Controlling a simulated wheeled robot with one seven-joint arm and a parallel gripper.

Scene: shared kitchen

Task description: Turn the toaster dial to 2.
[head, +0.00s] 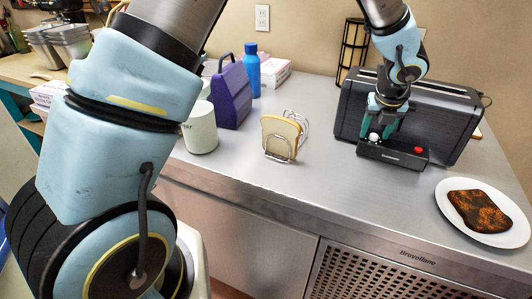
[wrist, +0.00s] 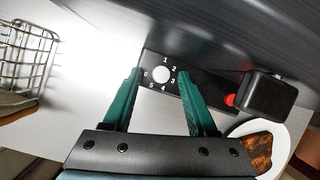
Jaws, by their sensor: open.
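The black toaster (head: 430,112) stands on the steel counter, with a control panel (head: 395,154) low on its front. The white round dial (wrist: 161,74) sits on that panel with numbers printed around it; 2 is at its upper right in the wrist view. It also shows in the head view (head: 374,138). I cannot make out where the dial points. My gripper (head: 380,127) is open at the toaster's front. Its green fingers (wrist: 158,76) lie on either side of the dial in the wrist view; I cannot tell whether they touch it.
A red button (head: 418,149) sits beside the dial, near a black lever (wrist: 270,93). A toast rack with bread (head: 280,137) stands to the left. A plate (head: 447,208) with dark toast (head: 480,212) lies to the right. A white mug (head: 200,128) stands farther left.

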